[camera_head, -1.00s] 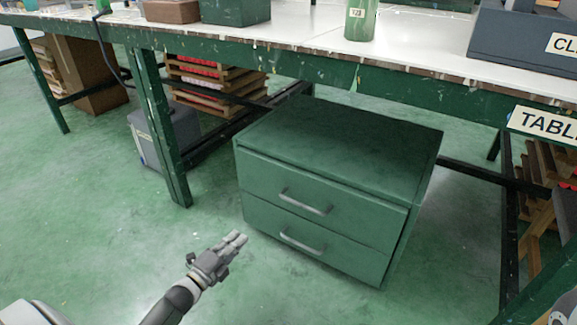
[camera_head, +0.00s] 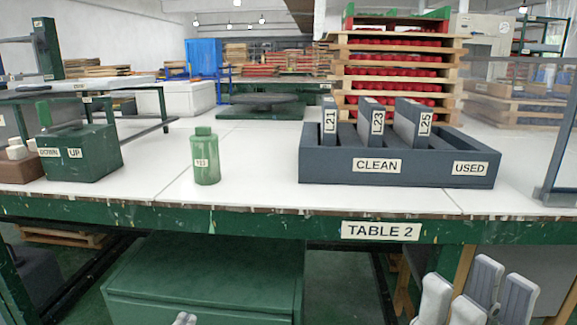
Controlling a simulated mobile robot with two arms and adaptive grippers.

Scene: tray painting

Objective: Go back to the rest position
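My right gripper (camera_head: 474,294) is at the lower right in front of the table's edge. Its pale grey fingers point up and stand apart, with nothing seen between them. My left gripper (camera_head: 185,319) shows only as small grey fingertips at the bottom edge, in front of the green drawer cabinet (camera_head: 215,270). The rest of it is cut off, so its opening cannot be told. Neither gripper visibly touches anything.
Table 2 (camera_head: 254,197) has a white top and a green front edge. On it stand a green bottle (camera_head: 206,158), a dark rack (camera_head: 330,168) labelled CLEAN and USED, and a green box (camera_head: 85,155). Red stacked trays (camera_head: 395,75) are behind. Bare tabletop lies between bottle and rack.

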